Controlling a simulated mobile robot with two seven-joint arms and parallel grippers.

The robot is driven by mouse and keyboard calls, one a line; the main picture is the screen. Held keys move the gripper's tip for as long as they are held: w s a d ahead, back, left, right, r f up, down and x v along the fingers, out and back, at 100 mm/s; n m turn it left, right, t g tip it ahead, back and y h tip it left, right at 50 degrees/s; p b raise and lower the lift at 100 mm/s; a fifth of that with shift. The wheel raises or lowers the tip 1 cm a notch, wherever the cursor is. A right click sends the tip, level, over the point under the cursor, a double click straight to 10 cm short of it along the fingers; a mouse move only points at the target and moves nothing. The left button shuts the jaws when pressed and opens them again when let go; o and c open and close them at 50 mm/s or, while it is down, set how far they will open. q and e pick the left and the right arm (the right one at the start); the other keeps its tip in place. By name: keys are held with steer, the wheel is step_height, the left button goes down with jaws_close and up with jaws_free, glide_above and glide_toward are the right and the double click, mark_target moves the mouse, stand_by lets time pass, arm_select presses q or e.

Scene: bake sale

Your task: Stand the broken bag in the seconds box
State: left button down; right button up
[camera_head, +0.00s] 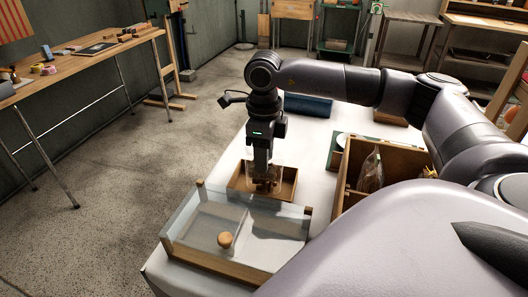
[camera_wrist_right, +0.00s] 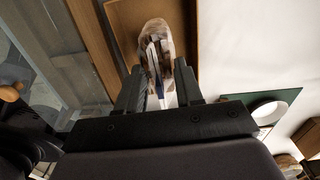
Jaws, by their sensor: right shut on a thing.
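My right gripper (camera_head: 263,176) points down over the table and is shut on a clear bag (camera_head: 279,179) with brown contents. The right wrist view shows the bag (camera_wrist_right: 156,42) between the two fingers (camera_wrist_right: 158,84). A shallow open wooden box (camera_head: 289,190), which looks like the seconds box, lies below and around the bag in the head view. In the right wrist view the bag overlaps the box's floor (camera_wrist_right: 124,22). I cannot tell whether the bag touches the floor or hangs just above it. My left gripper is out of view.
A glass-sided case (camera_head: 200,257) with a round brown piece (camera_head: 225,240) stands in front of the box. A deeper wooden crate (camera_head: 400,160) with a bag (camera_head: 371,172) stands to the right. White table (camera_head: 222,160) shows bare left of the box.

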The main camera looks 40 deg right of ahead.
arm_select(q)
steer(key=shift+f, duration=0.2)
arm_select(e)
steer(key=shift+f, duration=0.3)
steer(key=o, duration=0.8)
steer(key=shift+o, duration=0.2)
step_height(320, 180, up, 4)
steer(key=p, duration=0.3)
steer(key=shift+r, duration=0.25)
step_height(320, 180, up, 6)
steer(key=p, duration=0.4)
steer(key=shift+f, duration=0.25)
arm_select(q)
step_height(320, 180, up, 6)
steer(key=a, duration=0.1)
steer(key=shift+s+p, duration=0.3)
arm_select(e)
steer(key=shift+r, duration=0.1)
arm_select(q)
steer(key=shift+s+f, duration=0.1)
